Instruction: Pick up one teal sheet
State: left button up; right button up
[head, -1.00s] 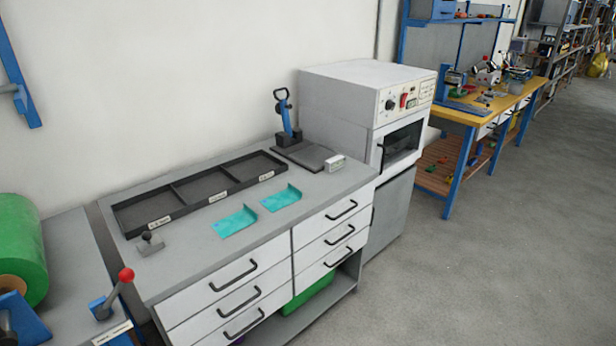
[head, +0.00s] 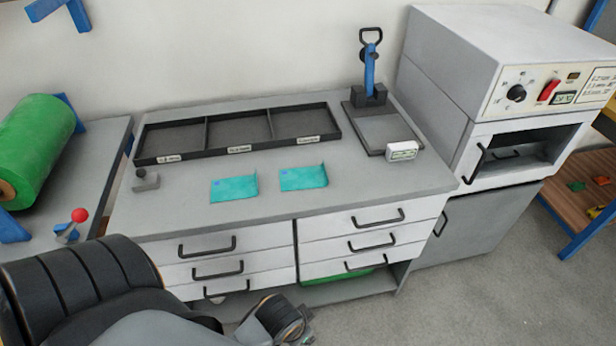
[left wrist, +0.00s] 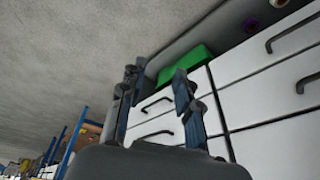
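Two teal sheets lie apart on the grey bench top (head: 400,181), near its front edge. The left teal sheet (head: 234,189) and the right teal sheet (head: 304,178) each have a slightly raised right end. My left arm comes in at the lower left of the head view, its gripper (head: 295,335) partly cut off at the bottom edge, below the bench top and in front of the drawers. In the left wrist view the left gripper (left wrist: 160,92) has its two fingers spread with nothing between them. My right gripper is in neither view.
A black three-compartment tray (head: 238,149) lies behind the sheets. A small grey knobbed block (head: 145,181) sits left of them. A blue-handled press (head: 370,75) and a small display box (head: 402,151) stand to the right, beside a grey oven (head: 500,70). A green roll (head: 35,150) is at far left.

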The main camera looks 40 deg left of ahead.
pick_arm(q)
notch_tip(320, 180, up, 7)
jog(key=w+a+m+t, duration=0.1)
jog(key=w+m, duration=0.1)
jog(key=m+t+y, duration=0.5)
jog(key=m+y, duration=0.5)
jog(key=m, duration=1.2)
send_near(324, 169)
jog(key=x, duration=0.9)
jog(key=shift+w+a+b, duration=0.15)
jog(key=shift+b, duration=0.25)
grip_shut()
